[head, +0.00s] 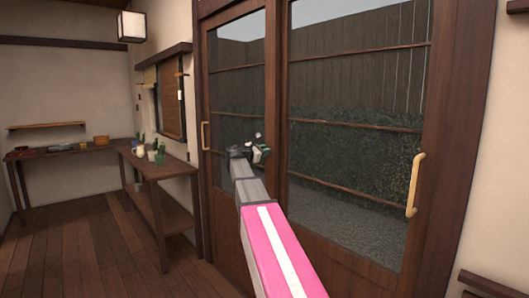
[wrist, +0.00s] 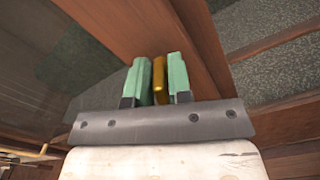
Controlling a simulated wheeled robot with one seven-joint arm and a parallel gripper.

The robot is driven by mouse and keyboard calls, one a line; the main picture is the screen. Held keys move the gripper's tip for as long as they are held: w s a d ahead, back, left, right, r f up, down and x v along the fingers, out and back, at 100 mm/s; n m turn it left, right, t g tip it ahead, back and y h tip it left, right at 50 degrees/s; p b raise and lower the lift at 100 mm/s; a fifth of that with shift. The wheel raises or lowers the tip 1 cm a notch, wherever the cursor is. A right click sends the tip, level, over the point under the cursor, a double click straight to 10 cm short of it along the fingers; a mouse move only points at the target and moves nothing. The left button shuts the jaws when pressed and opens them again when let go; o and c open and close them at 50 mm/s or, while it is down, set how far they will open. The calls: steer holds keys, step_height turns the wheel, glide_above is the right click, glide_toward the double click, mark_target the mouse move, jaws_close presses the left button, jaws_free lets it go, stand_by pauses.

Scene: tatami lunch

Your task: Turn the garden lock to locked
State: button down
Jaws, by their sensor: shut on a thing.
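My gripper (head: 259,150) reaches to the dark wooden stile between the two glass garden door panels. In the wrist view, its two pale green fingers (wrist: 162,64) are shut on a small brass lock lever (wrist: 159,84), with one finger on each side. The lever is narrow and runs nearly upright in that picture, against the brown door frame (wrist: 190,30). In the head view the lock is hidden behind my gripper and arm. Whether it stands at locked or unlocked cannot be told.
The garden doors have a brass handle at the right (head: 414,185) and another at the left (head: 206,136). A wooden side table (head: 160,168) with potted plants (head: 152,151) stands left of the doors. The wooden floor (head: 85,245) at the left is clear.

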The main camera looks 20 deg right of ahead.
steer(key=m, duration=0.6)
steer(key=shift+s+f, duration=0.2)
steer(key=m, duration=0.7)
steer(key=shift+s+d+f, duration=0.1)
steer(key=shift+f, duration=0.1)
steer(key=c, duration=1.2)
jaws_free()
steer(key=v, duration=1)
steer(key=shift+a, duration=0.4)
steer(key=shift+s, duration=0.1)
